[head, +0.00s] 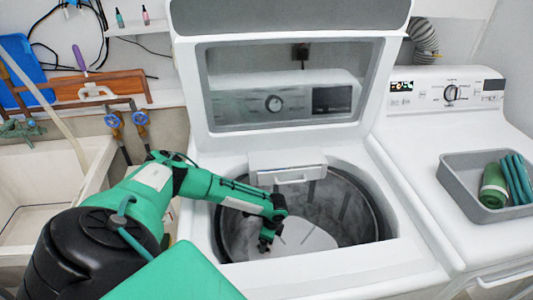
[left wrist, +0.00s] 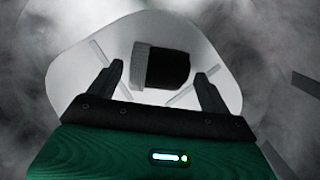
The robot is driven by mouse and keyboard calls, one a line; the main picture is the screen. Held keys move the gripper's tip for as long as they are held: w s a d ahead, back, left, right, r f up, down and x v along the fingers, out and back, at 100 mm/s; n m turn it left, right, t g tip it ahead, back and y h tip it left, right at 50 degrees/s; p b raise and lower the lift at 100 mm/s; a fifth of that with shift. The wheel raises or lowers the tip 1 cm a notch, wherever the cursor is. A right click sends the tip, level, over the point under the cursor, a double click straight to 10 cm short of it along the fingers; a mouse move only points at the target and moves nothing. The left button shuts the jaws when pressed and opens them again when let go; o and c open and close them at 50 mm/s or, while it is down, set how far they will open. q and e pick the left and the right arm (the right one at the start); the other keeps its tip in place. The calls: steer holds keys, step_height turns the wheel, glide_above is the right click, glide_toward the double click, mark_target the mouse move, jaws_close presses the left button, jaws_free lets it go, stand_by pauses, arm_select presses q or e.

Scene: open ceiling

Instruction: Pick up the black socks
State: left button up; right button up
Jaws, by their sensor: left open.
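The black socks (left wrist: 168,68) show in the left wrist view as a small dark bundle with a grey band at its left end. They lie on the pale bottom of the washer drum. My left gripper (left wrist: 160,80) is open, with one finger on each side of the socks in that view; I see no contact. In the head view my left gripper (head: 265,246) reaches down inside the open drum (head: 345,210). The socks cannot be made out in the head view. My right gripper is not in view.
The washer lid (head: 290,90) stands open behind the drum. A grey tray (head: 462,190) with green rolled items sits on the machine at right. A sink (head: 40,205) is at left.

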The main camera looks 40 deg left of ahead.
arm_select(q)
steer(key=shift+s+a+f, duration=0.1)
steer(key=shift+a+f, duration=0.05)
steer(key=shift+f, duration=0.8)
steer(key=c, duration=1.1)
steer(key=shift+r, duration=0.1)
